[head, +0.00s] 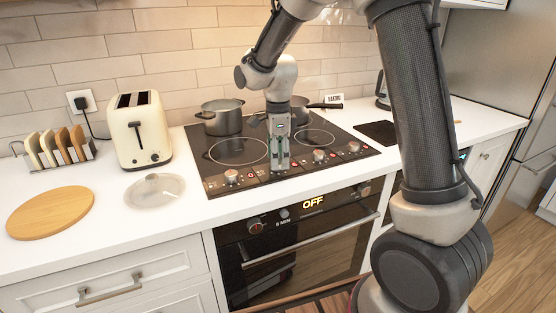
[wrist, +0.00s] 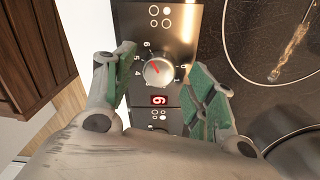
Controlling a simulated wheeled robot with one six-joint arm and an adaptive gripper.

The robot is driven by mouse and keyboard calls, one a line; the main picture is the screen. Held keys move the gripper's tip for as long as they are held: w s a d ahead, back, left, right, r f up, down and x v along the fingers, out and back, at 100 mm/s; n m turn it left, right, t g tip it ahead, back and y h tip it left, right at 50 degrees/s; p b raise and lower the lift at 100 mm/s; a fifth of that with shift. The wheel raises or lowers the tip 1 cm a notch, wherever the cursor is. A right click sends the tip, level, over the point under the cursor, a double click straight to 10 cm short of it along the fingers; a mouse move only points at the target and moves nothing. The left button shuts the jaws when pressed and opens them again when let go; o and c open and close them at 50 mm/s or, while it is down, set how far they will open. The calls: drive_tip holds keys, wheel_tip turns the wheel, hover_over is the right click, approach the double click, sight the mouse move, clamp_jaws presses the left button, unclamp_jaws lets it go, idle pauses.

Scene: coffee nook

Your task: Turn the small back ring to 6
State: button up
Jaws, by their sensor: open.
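My gripper (head: 280,167) points down at the front control strip of the black cooktop (head: 208,182). In the wrist view, my gripper (wrist: 162,64) is open, its green-padded fingers on either side of a round silver knob (wrist: 162,73). Numbers including 4, 5 and 6 sit left of the knob, and its red pointer aims up-left, around 5 to 6. Touch between pads and knob cannot be told. A red lit display (wrist: 159,99) below shows a digit like 6 or 9, depending on its orientation. Burner icons (wrist: 160,16) are above; their marked ring is unclear.
Other knobs stand at left (head: 231,176) and right (head: 319,155). A pot (head: 222,117) and a pan (head: 322,105) stand at the back. A cream toaster (head: 139,130) and glass lid (head: 155,188) are left. The oven (head: 300,235) below reads OFF.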

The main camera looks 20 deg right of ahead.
wheel_tip(320, 180, up, 11)
drive_tip(key=shift+f, duration=0.15)
drive_tip(key=s+d+r+n+t, duration=0.1)
drive_tip(key=s+d+n+t, duration=0.1)
drive_tip(key=s+d+n, duration=0.5)
drive_tip(key=s+d+r+n+t, duration=0.1)
drive_tip(key=s+d+r+n, duration=0.1)
drive_tip(key=s+d+n, duration=0.5)
drive_tip(key=s+n, duration=0.6)
drive_tip(key=s, duration=0.6)
drive_tip(key=shift+s+d+t, duration=0.15)
drive_tip(key=shift+d+t, duration=0.05)
drive_tip(key=shift+t, duration=0.2)
drive_tip(key=shift+s+d+r+t, duration=0.15)
drive_tip(key=shift+d+r+t, duration=0.15)
drive_tip(key=shift+r, duration=0.2)
drive_tip(key=shift+c, duration=0.3)
